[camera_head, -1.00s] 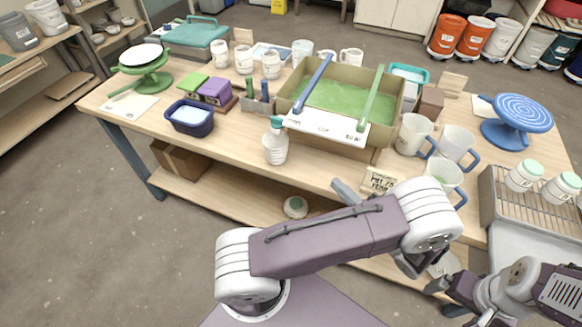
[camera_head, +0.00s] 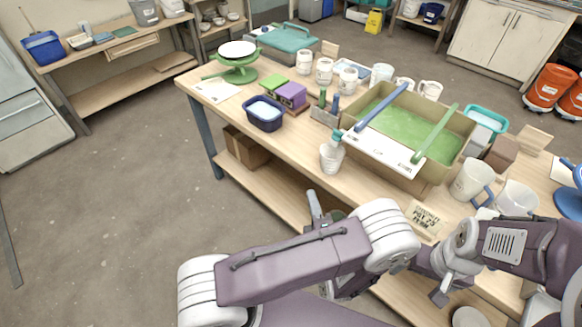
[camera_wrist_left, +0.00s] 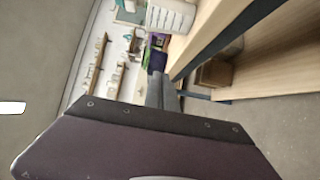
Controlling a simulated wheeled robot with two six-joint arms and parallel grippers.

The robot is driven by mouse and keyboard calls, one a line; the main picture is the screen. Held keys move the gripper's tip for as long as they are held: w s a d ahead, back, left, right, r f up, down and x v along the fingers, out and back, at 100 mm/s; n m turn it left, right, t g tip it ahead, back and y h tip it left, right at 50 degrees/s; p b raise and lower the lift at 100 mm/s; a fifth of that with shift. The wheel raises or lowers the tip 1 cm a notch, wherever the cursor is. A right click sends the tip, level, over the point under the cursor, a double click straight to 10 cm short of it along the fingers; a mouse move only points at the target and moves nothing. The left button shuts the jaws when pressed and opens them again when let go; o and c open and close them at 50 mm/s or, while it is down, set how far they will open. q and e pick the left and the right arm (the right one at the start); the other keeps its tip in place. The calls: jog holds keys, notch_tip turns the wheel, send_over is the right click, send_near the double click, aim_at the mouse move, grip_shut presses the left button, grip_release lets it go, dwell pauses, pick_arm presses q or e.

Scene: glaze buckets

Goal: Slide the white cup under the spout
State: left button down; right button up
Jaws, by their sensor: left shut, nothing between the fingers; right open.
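Several white cups and mugs stand on the workbench, and I cannot tell which is the task's cup. One white cup (camera_head: 382,73) stands behind the glaze box; a larger white mug (camera_head: 472,180) with a blue handle is right of it. I make out no clear spout; a white bottle (camera_head: 332,156) with a green top stands at the bench's front edge. My left gripper (camera_head: 314,203) is shut and empty, in front of the bench, partly hidden by my arm. Its fingers show in the left wrist view (camera_wrist_left: 161,91). My right gripper (camera_head: 440,292) is open, apart from the cups.
The cardboard box (camera_head: 452,158) of green glaze carries two sticks across its top. A blue tub (camera_head: 263,113) and a green turntable (camera_head: 238,66) are on the bench's left. The floor (camera_head: 120,190) left of the bench is clear.

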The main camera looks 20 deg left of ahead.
aim_at(325, 165)
pick_arm(q)
jog(key=shift+w+a+r, duration=0.1)
jog(key=shift+w+a, duration=0.15)
jog(key=shift+w, duration=1.65)
jog(key=shift+w+a+f, duration=0.1)
jog(key=shift+w+a, duration=0.2)
jog(key=shift+w, duration=1.6)
jog(key=shift+w+a+r, duration=0.1)
jog(key=shift+w+a, duration=0.15)
jog(key=shift+w, duration=1.65)
jog(key=shift+w+d, duration=0.8)
jog(key=shift+s, duration=0.15)
